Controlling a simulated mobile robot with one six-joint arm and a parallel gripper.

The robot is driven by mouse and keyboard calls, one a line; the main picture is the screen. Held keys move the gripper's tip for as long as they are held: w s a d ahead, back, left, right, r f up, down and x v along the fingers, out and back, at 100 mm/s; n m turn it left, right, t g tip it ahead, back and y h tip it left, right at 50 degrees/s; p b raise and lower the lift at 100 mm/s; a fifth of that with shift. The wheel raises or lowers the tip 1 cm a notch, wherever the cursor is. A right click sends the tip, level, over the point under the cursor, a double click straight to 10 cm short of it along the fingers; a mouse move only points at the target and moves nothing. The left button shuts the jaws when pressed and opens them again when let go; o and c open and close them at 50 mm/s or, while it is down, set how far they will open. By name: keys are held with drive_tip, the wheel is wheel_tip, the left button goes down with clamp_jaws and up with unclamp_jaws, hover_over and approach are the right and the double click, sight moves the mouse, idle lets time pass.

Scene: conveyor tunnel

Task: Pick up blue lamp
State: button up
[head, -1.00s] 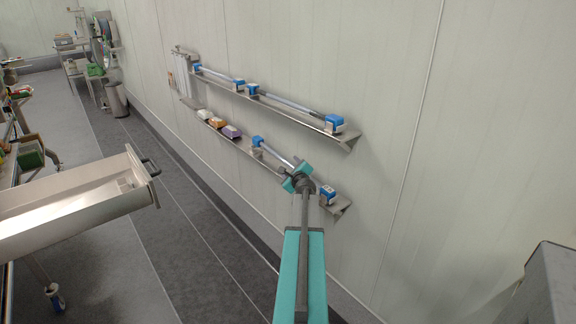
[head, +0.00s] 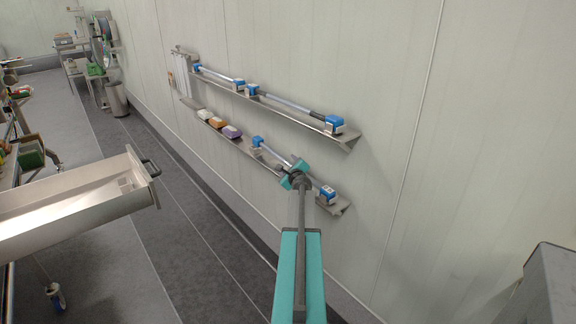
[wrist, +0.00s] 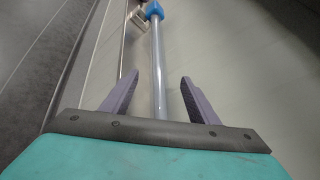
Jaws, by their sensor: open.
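A blue lamp, a pale tube with blue end blocks (head: 276,152), lies along the lower wall shelf. In the wrist view its tube (wrist: 157,58) runs between my gripper's two spread fingers, with one blue end block (wrist: 154,10) at the top. My gripper (wrist: 159,76) is open, and the tube seems to be apart from both fingers. In the head view my wrist and arm cover the middle of this lamp. Its right end block (head: 327,193) shows beyond them. I cannot tell how far the fingers are above the tube.
Two similar lamps (head: 218,77) (head: 290,103) lie on the upper shelf (head: 345,138), above my arm. Purple (head: 232,132), orange (head: 217,122) and white (head: 204,115) blocks sit on the lower shelf (head: 343,207). A metal chute (head: 80,200) stands at left. The grey floor between is clear.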

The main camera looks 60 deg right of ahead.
drive_tip(key=shift+x, duration=0.8)
clamp_jaws()
